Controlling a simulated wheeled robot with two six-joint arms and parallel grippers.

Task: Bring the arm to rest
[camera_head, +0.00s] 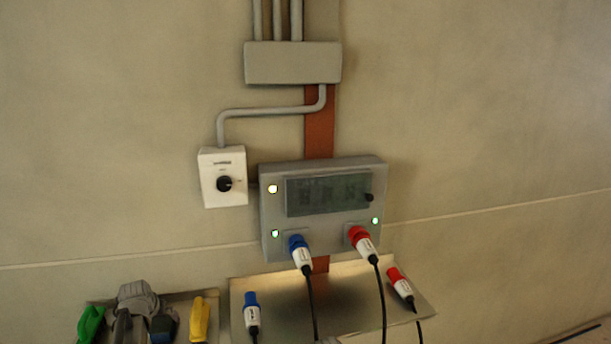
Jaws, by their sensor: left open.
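My right gripper is not in view.
A grey power box (325,228) holds a blue plug (300,253) and a red plug (362,242). Another blue plug (251,317) and red plug (402,287) are at a metal panel (345,290) below. A white switch (223,177) is on the wall.

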